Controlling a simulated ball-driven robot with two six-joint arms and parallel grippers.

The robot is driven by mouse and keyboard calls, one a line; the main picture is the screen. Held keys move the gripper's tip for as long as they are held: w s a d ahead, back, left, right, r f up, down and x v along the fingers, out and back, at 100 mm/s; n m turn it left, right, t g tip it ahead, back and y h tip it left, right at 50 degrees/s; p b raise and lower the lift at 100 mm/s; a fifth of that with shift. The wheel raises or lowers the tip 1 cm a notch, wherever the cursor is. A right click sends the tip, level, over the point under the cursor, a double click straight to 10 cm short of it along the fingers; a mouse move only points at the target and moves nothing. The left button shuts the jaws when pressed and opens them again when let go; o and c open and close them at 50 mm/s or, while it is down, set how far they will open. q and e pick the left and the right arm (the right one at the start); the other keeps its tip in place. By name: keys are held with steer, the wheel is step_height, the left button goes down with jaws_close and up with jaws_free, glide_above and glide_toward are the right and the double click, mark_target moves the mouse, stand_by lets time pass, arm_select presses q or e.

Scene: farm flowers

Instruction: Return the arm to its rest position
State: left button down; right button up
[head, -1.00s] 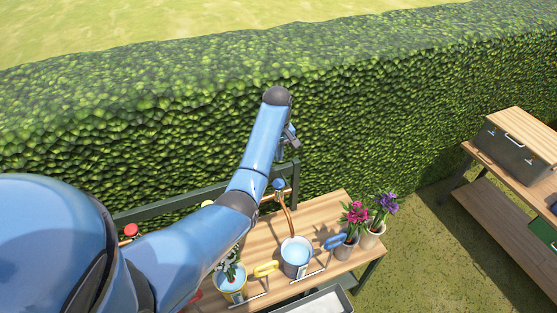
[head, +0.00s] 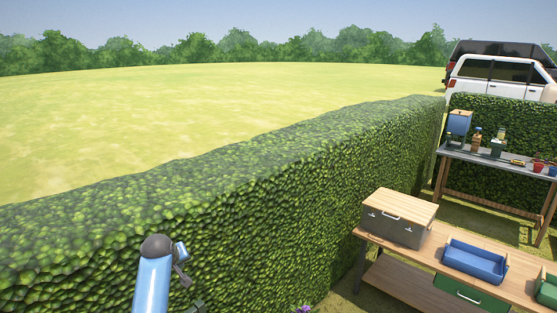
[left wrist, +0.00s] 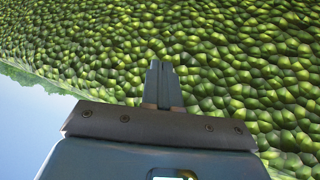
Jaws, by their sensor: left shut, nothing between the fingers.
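My left arm (head: 152,285) rises at the lower left of the head view, its blue link ending in a dark rounded joint in front of the hedge. Only small grey parts of the wrist show beside it; the fingertips are not clear there. In the left wrist view my left gripper (left wrist: 161,68) has its two fingers together, with nothing held. It points toward the green hedge (left wrist: 230,50), and how far apart they are is hard to tell. My right gripper is in neither view.
The long hedge (head: 250,200) runs behind my arm. At the right, a wooden bench carries a grey box with a wooden lid (head: 398,218) and a blue tray (head: 474,262). Farther back stand a grey table (head: 500,162) with several items and parked vehicles. A purple flower peeks in at the bottom edge.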

arm_select(q)
steer(key=s+d+f+m+t+b, duration=0.2)
steer(key=s+f+b, duration=0.3)
steer(key=s, duration=1.1)
steer(key=s+d+f+m+t+b, duration=0.2)
steer(key=s+f, duration=0.6)
steer(key=s, duration=0.8)
steer(key=s+d+f+m+t+h+b, duration=0.1)
steer(key=s+d+f+t+b, duration=0.4)
steer(key=s, duration=1.1)
step_height(320, 180, down, 2)
steer(key=d+m+b, duration=0.1)
steer(key=b, duration=0.2)
steer(key=shift+s+m+t, duration=0.2)
steer(key=shift+m+t, duration=0.2)
steer(key=shift+f, duration=0.1)
